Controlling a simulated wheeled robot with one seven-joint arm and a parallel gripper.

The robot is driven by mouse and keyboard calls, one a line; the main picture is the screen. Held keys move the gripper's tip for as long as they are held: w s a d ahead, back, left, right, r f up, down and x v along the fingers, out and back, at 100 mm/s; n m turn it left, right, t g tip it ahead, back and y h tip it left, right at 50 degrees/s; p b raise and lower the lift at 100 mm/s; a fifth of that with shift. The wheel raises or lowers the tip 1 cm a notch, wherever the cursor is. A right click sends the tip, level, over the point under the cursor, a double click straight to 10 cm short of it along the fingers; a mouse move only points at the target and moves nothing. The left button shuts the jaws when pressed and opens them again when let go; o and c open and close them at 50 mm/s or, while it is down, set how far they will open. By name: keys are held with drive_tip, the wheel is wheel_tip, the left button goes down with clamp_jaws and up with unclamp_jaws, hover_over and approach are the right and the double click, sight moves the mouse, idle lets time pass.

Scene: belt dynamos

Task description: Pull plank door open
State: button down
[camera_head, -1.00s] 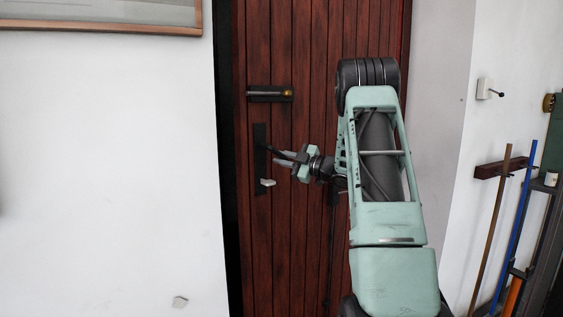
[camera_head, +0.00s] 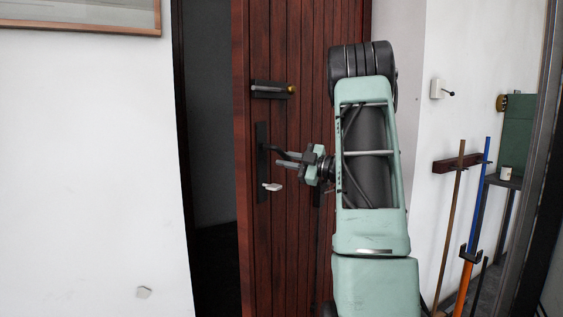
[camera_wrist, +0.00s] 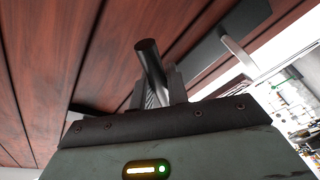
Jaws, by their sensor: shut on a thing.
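The plank door (camera_head: 305,60), of dark red-brown vertical boards, stands partly open in the head view, with a dark gap between its left edge and the frame. A black plate (camera_head: 262,150) on the door carries a dark lever handle (camera_head: 271,149). My gripper (camera_head: 284,159) is shut on this handle. In the wrist view the handle (camera_wrist: 150,60) is a dark bar between the fingers, and the door (camera_wrist: 50,60) fills the left and top. The parts of the fingers nearest the door are partly hidden.
A bolt (camera_head: 270,90) sits above the handle and a small light thumb-turn (camera_head: 271,187) below it. Through the gap a dim grey room (camera_head: 208,120) shows. At the right, a wall rack (camera_head: 457,162) holds long-handled tools beside a dark stand. White wall is at the left.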

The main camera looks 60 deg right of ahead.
drive_tip(key=c, duration=1.4)
unclamp_jaws()
drive_tip(key=shift+w, duration=0.1)
drive_tip(key=shift+o, duration=0.2)
drive_tip(key=s+d+b, duration=0.1)
drive_tip(key=s+b, duration=0.1)
drive_tip(key=s, duration=0.6)
drive_tip(key=s+d+f+b, duration=0.1)
drive_tip(key=s, duration=0.8)
drive_tip(key=shift+d+f+b, duration=0.25)
drive_tip(key=shift+f+b, duration=0.05)
drive_tip(key=shift+b, duration=0.05)
drive_tip(key=shift+s, duration=0.2)
